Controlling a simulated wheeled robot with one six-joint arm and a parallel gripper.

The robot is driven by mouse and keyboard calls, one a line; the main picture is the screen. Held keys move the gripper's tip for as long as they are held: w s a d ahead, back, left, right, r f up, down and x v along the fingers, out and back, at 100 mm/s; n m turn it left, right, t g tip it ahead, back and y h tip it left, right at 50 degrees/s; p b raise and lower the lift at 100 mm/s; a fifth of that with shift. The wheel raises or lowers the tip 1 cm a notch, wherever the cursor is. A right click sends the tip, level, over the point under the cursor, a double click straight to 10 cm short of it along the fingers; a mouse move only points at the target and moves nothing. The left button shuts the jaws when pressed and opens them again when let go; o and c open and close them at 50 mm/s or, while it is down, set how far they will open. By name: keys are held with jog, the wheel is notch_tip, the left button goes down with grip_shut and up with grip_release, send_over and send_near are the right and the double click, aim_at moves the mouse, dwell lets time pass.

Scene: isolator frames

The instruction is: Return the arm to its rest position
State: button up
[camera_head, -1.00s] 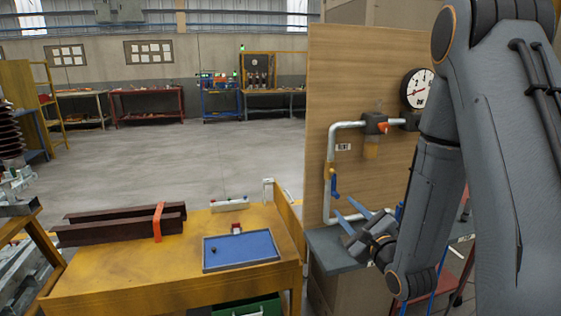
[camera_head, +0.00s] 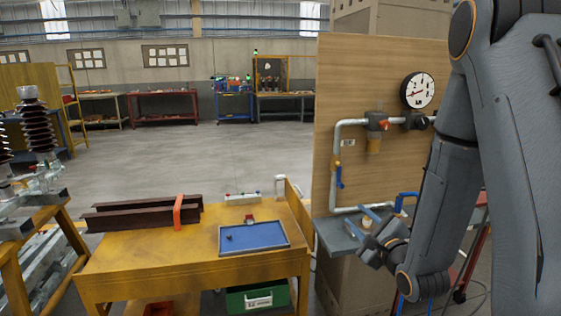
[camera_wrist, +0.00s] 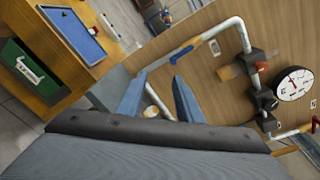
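My arm hangs down the right side of the head view, bent at the elbow. My gripper (camera_head: 354,215) is at its lower end, in front of the wooden panel and over the grey bench top. In the wrist view my gripper (camera_wrist: 158,77) shows two blue fingers spread apart with nothing between them. The fingers point toward the panel and its pipe; whether they touch anything is not clear, but they look free.
A wooden panel (camera_head: 380,70) carries a pipe (camera_head: 338,150), a valve with a blue handle (camera_head: 339,177) and a round gauge (camera_head: 417,90). A yellow table (camera_head: 150,255) holds a blue tray (camera_head: 253,236) and dark beams (camera_head: 140,217). Open floor (camera_head: 230,160) lies behind.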

jog(key=s+f+n+g+h, duration=0.5)
jog(key=s+n+g, duration=0.4)
jog(key=n, duration=0.5)
jog(key=s+a+n+g+y, duration=0.1)
jog(key=s+n+g, duration=0.5)
jog(key=s, duration=0.9)
jog(key=a+n, duration=0.1)
jog(key=n, duration=0.2)
jog(key=shift+s+r+n, duration=0.25)
jog(key=shift+r+n, duration=0.05)
jog(key=shift+n, duration=0.1)
jog(key=shift+a, duration=0.2)
